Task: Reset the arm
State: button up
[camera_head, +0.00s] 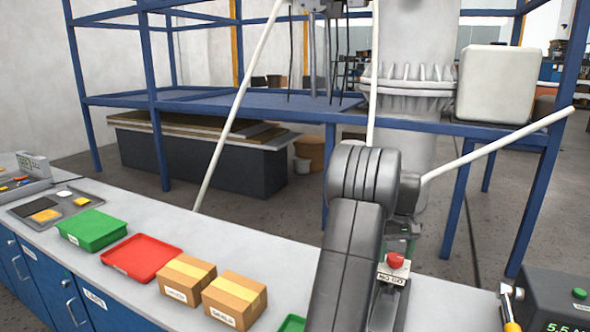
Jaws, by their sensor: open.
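My dark grey arm rises from the bottom centre and bends at a large ribbed joint in the middle of the head view. My gripper (403,238) is partly hidden behind the arm, small and pointing down past the joint. It is open, and I see nothing held in it. Below it, on the bench, is a small box with a red button (396,261); I cannot tell whether the gripper touches it. A large pale flanged pipe (410,88) stands behind the arm.
The grey bench (215,228) carries a green tray (91,230), a red tray (142,257) and two cardboard boxes (187,279) (234,299). A dark control box (560,300) stands at right. White rods (497,146) slant near the arm. A blue frame (155,120) stands behind.

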jog(key=m+b, duration=0.1)
jog(key=m, duration=0.3)
jog(key=shift+d+m+b, duration=0.1)
jog(key=shift+m+b, duration=0.5)
jog(key=shift+m, duration=0.5)
jog(key=shift+r, duration=0.1)
